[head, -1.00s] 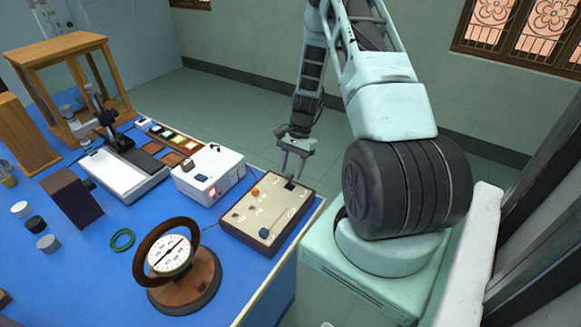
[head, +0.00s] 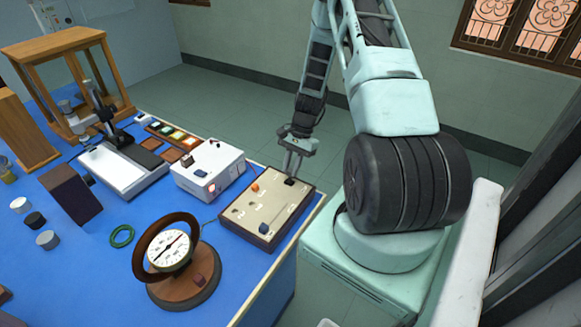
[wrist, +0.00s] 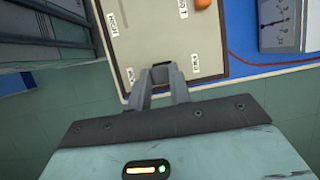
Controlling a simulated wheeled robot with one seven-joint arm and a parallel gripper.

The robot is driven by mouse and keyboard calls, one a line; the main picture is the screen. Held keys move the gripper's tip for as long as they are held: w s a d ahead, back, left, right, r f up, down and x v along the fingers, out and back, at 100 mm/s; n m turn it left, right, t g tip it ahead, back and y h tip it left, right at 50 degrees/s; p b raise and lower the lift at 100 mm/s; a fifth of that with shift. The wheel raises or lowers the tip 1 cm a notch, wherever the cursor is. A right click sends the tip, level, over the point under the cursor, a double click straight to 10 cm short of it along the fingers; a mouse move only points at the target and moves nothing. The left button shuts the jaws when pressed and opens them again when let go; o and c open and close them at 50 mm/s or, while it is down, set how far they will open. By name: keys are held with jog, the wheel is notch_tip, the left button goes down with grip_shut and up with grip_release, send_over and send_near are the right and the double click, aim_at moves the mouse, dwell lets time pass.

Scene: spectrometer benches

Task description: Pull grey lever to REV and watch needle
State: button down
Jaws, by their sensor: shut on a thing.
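The cream control panel (head: 243,211) lies at the right end of the blue bench. My gripper (head: 290,173) is at its far edge, fingers pointing down, shut on the grey lever (head: 289,182), which looks dark. In the wrist view the fingertips (wrist: 163,72) close around the lever's small dark top (wrist: 161,66), between two printed labels too blurred to read surely. The fingers hide most of the lever. The round dial (head: 169,251) with a dark needle stands inside a tilted wooden ring on a round base, nearer the camera; its exact reading is too small to tell.
An orange knob (head: 254,188) and a dark blue knob (head: 264,230) sit on the panel. A white box (head: 205,172) with a red light stands left of it. A green ring (head: 121,236) lies on the bench. The bench's right edge is close beside the panel.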

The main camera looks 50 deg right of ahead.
jog(key=shift+s+d+f+t+b, duration=0.1)
jog(key=shift+s+f+t+b, duration=0.15)
jog(key=shift+s+t+b, duration=0.6)
jog(key=shift+s+d+f+t+b, duration=0.15)
jog(key=shift+t+b, duration=0.3)
jog(key=shift+b, duration=0.9)
jog(key=s+n+t+b, duration=0.1)
jog(key=t+b, duration=0.1)
jog(key=b, duration=0.1)
jog(key=shift+s+a+f, duration=0.1)
jog(key=c, duration=1.3)
grip_release()
jog(key=shift+s, duration=0.1)
jog(key=v, duration=0.5)
jog(key=b+v, duration=0.1)
jog(key=v, duration=1.1)
jog(key=shift+s+d+b, duration=0.25)
jog(key=shift+d+b, duration=0.05)
jog(key=shift+d, duration=0.1)
